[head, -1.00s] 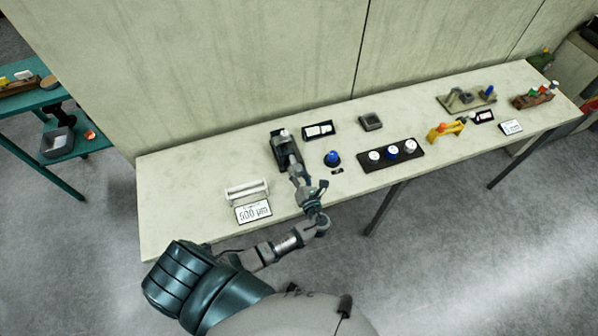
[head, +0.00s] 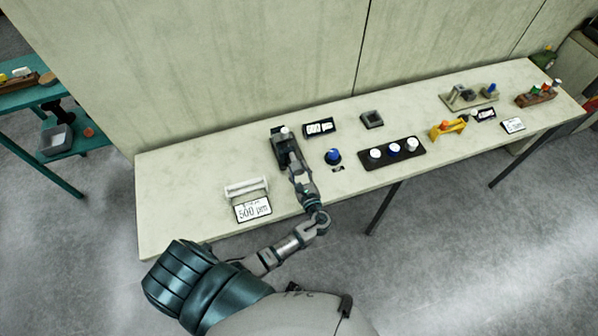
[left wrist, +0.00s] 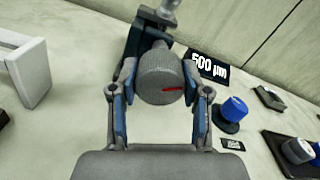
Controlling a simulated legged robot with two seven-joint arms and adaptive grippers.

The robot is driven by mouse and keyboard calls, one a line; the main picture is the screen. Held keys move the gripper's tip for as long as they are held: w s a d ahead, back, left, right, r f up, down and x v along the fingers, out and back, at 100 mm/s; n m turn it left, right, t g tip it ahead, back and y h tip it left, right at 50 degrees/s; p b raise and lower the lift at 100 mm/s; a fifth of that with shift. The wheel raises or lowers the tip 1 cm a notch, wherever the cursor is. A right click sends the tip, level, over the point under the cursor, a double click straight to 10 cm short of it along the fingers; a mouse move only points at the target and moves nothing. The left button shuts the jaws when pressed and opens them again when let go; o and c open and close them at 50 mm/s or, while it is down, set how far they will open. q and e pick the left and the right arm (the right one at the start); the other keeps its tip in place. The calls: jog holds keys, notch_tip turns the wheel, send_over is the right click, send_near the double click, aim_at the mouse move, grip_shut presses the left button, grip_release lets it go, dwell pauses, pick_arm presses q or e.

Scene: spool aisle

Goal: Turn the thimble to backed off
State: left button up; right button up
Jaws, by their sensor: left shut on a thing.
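The thimble (left wrist: 160,76) is a grey knurled cylinder with a red mark low on its face, right of centre, in the left wrist view. It sits on a dark fixture (left wrist: 148,34), which also shows on the bench in the head view (head: 277,135). My left gripper (left wrist: 158,72) is shut on the thimble, with a blue-padded finger on each side. In the head view my left gripper (head: 289,154) reaches over the fixture and hides the thimble. A display (left wrist: 207,67) beside the fixture reads 500 µm. My right gripper is not in view.
A card reading 500 µm (head: 253,209) lies in front of a white bracket (head: 246,188). Right of the fixture stand a blue knob (head: 333,156) and a dark strip with three knobs (head: 368,164). The bench (head: 190,175) is clear at its left end.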

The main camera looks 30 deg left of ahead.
pick_arm(q)
jog(key=n+b, duration=0.1)
jog(key=n, duration=0.1)
jog(key=n+b, duration=0.1)
jog(key=n, duration=0.1)
jog(key=n+b, duration=0.1)
jog(key=n, duration=0.1)
jog(key=shift+f+b, duration=0.3)
jog(key=shift+n, duration=0.6)
jog(key=shift+r+n+b, duration=0.15)
jog(key=shift+n+b, duration=0.15)
jog(key=shift+b, duration=0.05)
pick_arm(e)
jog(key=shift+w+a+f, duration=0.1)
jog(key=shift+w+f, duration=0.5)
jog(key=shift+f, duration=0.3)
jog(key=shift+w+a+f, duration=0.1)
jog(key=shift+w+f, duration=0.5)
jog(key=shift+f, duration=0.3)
pick_arm(q)
jog(key=o, duration=1.1)
jog(key=shift+o, duration=0.2)
jog(key=shift+w+a, duration=0.1)
jog(key=shift+w, duration=0.05)
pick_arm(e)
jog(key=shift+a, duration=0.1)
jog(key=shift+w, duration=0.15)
